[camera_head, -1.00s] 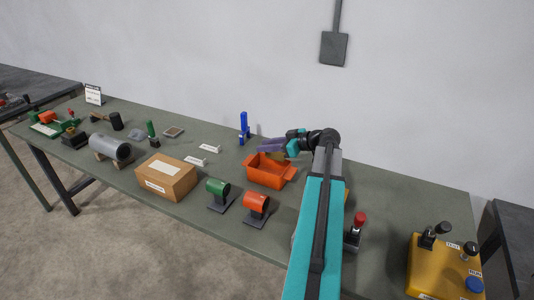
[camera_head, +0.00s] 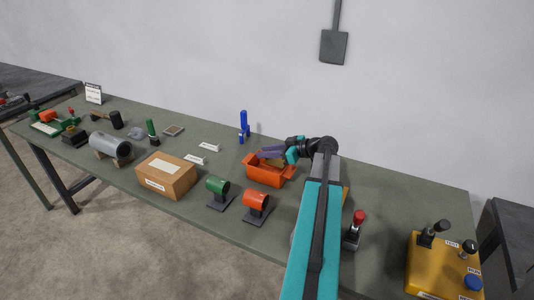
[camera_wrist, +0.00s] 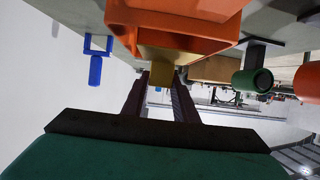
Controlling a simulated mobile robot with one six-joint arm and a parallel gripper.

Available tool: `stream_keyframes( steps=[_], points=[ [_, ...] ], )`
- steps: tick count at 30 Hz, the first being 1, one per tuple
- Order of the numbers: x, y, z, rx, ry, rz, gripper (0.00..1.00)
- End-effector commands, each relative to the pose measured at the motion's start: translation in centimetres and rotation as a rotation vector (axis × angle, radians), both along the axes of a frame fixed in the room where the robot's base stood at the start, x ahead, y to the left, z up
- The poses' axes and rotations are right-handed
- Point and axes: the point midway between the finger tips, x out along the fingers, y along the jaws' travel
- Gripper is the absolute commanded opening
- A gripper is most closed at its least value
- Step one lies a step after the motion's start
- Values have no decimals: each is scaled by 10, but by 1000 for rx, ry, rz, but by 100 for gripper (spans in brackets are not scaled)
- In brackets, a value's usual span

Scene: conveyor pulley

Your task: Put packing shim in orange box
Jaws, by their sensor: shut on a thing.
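The packing shim (camera_wrist: 160,66) is a tan-yellow block between the two dark purple fingers of my gripper (camera_wrist: 157,88), which is shut on it. In the head view the shim (camera_head: 276,162) shows as a tan patch over the opening of the orange box (camera_head: 265,175), below my gripper (camera_head: 268,153). The orange box also fills the top of the wrist view (camera_wrist: 180,38), close to the shim. I cannot tell whether the shim touches the box or how deep it sits.
A blue stand (camera_head: 244,127) is behind the box. A green roller (camera_head: 218,187) and an orange roller (camera_head: 257,201) stand in front of it. A cardboard box (camera_head: 166,177) is at the left. A yellow control box (camera_head: 440,268) is at the far right.

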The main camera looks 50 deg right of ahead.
Motion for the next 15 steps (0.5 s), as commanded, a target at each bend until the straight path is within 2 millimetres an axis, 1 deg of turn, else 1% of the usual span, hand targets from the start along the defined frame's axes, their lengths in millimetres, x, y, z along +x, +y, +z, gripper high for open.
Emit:
stream_keyframes(
  steps=[15],
  points=[
    [-1, -1, -7, 1, 0, -1, 1]
  ],
)
